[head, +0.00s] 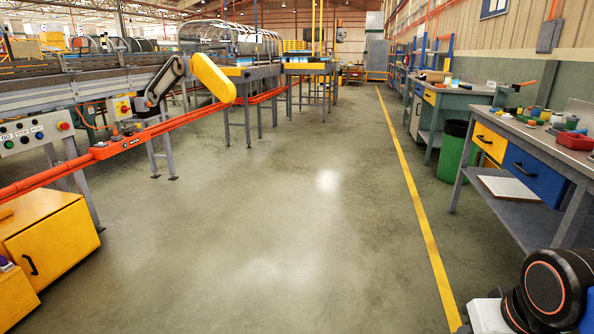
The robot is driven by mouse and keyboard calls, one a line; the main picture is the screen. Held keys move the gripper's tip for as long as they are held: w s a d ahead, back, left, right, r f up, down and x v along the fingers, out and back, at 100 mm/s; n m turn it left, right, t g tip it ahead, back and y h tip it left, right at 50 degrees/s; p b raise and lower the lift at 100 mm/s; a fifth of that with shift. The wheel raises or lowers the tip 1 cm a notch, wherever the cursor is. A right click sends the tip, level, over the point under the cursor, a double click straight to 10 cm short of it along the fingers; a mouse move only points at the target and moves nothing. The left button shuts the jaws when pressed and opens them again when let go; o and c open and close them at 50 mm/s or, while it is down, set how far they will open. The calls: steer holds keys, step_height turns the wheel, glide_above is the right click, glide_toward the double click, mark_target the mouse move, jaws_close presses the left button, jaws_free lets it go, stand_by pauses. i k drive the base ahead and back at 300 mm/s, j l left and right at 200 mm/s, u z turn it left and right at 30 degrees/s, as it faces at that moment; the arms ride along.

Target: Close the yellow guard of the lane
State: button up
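A yellow, rounded, elongated panel (213,77) shows at the upper left, at the side of the conveyor lane. It looks like the guard, but I cannot be sure. It slants down to the right and sits at the end of a grey and black jointed arm (163,84). That arm rises near the orange rail (190,118). The panel stands out over the rail toward the aisle. I cannot tell its hinge or latch. My gripper is not in view. A black rounded part with an orange ring at the lower right looks like part of my arm.
The conveyor (60,95) runs along the left, with a button panel (36,133) and a yellow cabinet (48,245) in front. Workbenches (530,140) and a green bin (455,152) line the right. The floor (270,220) between is clear, with a yellow line (410,185).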

mark_target(203, 68)
steer(key=i, duration=4.95)
steer(key=i+l+u, duration=0.1)
steer(key=i, duration=0.75)
steer(key=i+l, duration=0.15)
steer(key=i, duration=0.65)
steer(key=i+u, duration=0.45)
steer(key=i+l+u, duration=0.25)
steer(key=u, duration=0.2)
steer(key=i+l+u, duration=0.6)
steer(key=u, duration=0.25)
steer(key=i+l+u, duration=0.15)
steer(key=l+u, duration=0.15)
steer(key=l, duration=0.15)
steer(key=i+l+u, duration=0.1)
steer(key=l+u, duration=0.2)
steer(key=l, duration=0.2)
steer(key=l+u, duration=0.25)
steer(key=l, duration=0.2)
